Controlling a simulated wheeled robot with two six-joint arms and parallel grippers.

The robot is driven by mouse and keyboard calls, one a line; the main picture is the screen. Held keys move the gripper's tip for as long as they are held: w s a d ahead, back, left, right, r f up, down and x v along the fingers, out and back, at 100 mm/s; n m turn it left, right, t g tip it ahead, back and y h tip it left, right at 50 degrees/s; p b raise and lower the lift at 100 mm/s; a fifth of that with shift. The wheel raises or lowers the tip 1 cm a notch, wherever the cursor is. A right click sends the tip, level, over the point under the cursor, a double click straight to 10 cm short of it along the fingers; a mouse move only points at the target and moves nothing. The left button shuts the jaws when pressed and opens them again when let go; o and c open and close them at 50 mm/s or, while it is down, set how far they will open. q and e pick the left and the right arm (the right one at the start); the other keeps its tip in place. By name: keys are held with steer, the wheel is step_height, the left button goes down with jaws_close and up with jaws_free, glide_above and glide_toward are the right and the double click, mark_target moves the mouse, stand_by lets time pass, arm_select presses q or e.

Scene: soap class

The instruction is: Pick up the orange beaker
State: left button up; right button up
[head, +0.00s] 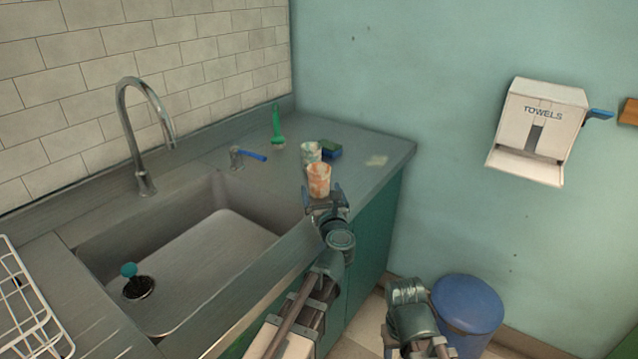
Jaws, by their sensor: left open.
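The orange beaker (319,178) stands upright on the grey counter, near its front edge and to the right of the sink. My left gripper (323,194) is open at the beaker's near side, with one finger low on each side of it in the picture. Whether the fingers touch the beaker is not clear, and its base is hidden by the gripper. Part of my right arm shows at the bottom right, but I cannot make out its gripper.
A pale green patterned beaker (311,151) stands close behind the orange one. The sink (215,255) and tap (146,130) are left. A blue-lidded bin (470,303) stands on the floor.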

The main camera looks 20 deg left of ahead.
mark_target(321, 183)
arm_select(q)
steer(key=shift+w+a, duration=0.25)
steer(key=shift+w, duration=0.3)
steer(key=x, duration=0.5)
steer(key=shift+w+d, duration=0.15)
steer(key=shift+w, duration=0.1)
steer(key=shift+s, duration=0.1)
steer(key=c, duration=1.2)
steer(key=shift+r, duration=0.2)
